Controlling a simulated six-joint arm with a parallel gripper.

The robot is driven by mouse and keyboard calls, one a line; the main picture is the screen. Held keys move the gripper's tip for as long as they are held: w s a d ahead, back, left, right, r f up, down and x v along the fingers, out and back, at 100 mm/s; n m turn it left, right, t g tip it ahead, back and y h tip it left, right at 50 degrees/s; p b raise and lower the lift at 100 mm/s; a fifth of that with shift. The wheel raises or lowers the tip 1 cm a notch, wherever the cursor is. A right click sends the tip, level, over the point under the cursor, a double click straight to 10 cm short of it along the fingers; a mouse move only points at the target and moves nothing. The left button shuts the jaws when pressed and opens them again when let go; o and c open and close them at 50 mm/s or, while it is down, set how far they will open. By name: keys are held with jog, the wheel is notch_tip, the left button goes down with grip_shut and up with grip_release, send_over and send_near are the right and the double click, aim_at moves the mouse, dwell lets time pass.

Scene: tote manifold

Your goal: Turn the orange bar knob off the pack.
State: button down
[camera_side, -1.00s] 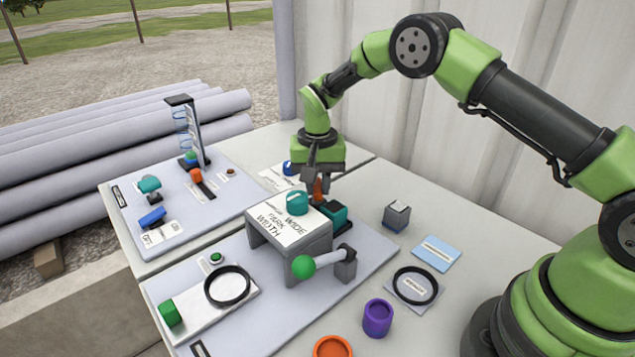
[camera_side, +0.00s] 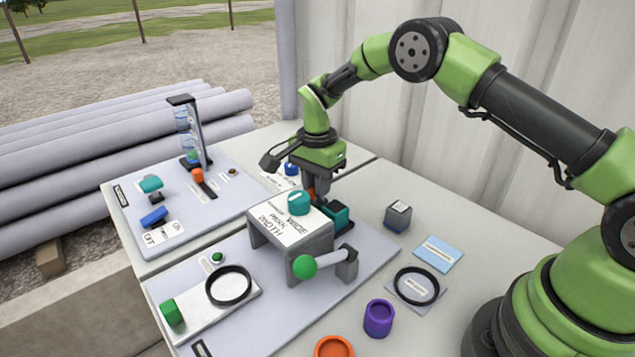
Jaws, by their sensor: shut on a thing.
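The orange bar knob (camera_side: 311,193) shows only as a small patch between my gripper's fingers, behind the grey block with the teal knob. My gripper (camera_side: 313,194) points down and is shut on it. The pack beneath the knob is mostly hidden; a teal and dark body (camera_side: 337,216) shows just right of the fingers. I cannot read the knob's angle or any marking around it.
The grey block (camera_side: 290,238) labelled PARK, WIDE and WIDTH, with a teal knob (camera_side: 298,202) on top, stands close in front of my gripper. A green-balled lever (camera_side: 305,267) juts from its front. A grey cube (camera_side: 397,216) and purple cup (camera_side: 379,318) stand right.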

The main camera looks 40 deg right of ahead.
jog(key=shift+m, duration=1.1)
jog(key=c, duration=1)
grip_release()
jog(key=shift+c, duration=0.2)
notch_tip(320, 180, up, 10)
